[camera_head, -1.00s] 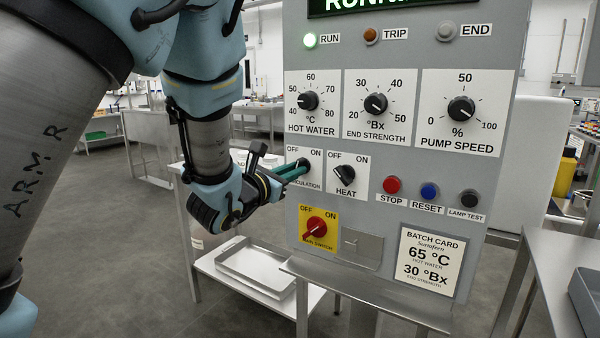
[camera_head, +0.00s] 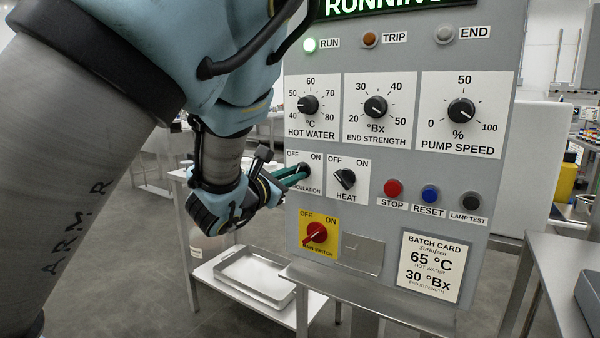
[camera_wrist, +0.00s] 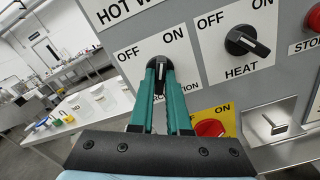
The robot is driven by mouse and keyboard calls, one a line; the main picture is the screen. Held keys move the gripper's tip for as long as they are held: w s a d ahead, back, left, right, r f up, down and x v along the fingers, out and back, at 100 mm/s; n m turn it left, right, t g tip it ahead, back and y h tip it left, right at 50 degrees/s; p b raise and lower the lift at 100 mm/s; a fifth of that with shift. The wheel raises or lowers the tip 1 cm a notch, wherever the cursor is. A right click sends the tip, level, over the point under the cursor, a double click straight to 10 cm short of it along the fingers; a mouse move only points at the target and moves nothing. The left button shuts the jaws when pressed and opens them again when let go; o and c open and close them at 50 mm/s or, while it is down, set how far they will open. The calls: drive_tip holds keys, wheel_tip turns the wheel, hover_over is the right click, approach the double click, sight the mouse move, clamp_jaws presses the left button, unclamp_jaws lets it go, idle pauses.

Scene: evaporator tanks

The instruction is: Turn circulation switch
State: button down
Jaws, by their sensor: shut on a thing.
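The circulation switch (camera_wrist: 159,66) is a black knob on a white plate marked OFF at left and ON at right. It sits on the grey control panel, left of the HEAT switch, and also shows in the head view (camera_head: 304,171). My gripper (camera_wrist: 160,75) is shut on the knob, with one green finger on each side of it. In the head view my gripper (camera_head: 300,174) reaches the plate from the left. The fingers hide part of the knob and its label, and I cannot tell clearly which way its pointer stands.
The HEAT switch (camera_head: 345,178) is close on the right. The red main switch (camera_head: 316,232) on a yellow plate is below. The hot water dial (camera_head: 308,104) is above.

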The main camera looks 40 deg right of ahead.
drive_tip(key=shift+f, duration=0.2)
drive_tip(key=shift+r+m+b, duration=0.1)
drive_tip(key=shift+m+b, duration=0.3)
drive_tip(key=shift+m, duration=0.6)
drive_tip(key=shift+m+b, duration=0.3)
drive_tip(key=shift+m, duration=0.3)
drive_tip(key=c, duration=0.8)
unclamp_jaws()
